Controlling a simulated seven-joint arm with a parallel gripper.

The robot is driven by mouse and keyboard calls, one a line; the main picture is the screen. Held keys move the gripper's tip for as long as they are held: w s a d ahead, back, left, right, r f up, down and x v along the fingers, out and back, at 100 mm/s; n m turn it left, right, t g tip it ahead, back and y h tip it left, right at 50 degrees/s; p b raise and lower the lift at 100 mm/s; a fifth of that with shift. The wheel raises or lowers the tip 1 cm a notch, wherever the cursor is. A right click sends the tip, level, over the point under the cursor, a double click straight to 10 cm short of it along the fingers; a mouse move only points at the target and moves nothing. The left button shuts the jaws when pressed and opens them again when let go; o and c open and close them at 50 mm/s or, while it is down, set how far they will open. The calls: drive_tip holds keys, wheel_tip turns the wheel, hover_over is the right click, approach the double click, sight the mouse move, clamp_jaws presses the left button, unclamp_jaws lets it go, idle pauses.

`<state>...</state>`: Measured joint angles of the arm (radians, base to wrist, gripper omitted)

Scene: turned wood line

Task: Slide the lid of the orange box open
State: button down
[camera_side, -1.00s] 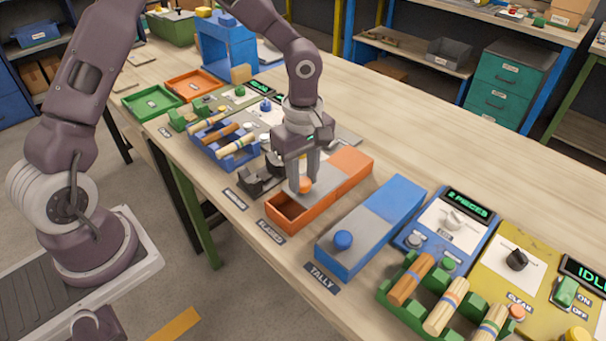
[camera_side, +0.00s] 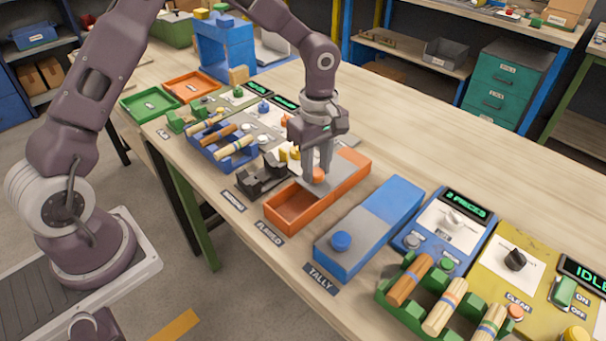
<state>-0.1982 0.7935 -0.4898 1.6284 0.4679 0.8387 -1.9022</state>
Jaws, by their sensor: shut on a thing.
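The orange box (camera_side: 286,221) stands on the bench, its front part open and showing an empty inside as far as I can see. Its grey lid (camera_side: 337,182) lies toward the back half, partly hidden by my fingers. An orange knob (camera_side: 318,175) sits on the lid. My gripper (camera_side: 318,173) points down over the box, shut on the knob.
A blue box (camera_side: 360,235) with a grey lid and blue knob stands close on the right. A black stand (camera_side: 262,177) is close on the left. A blue rack with wooden pieces (camera_side: 222,143) is farther left. Bare bench lies behind the box.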

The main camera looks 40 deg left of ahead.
drive_tip(key=w, duration=0.4)
drive_tip(key=shift+w, duration=0.35)
drive_tip(key=c, duration=1.1)
unclamp_jaws()
drive_tip(key=shift+o, duration=0.2)
drive_tip(key=shift+r, duration=0.1)
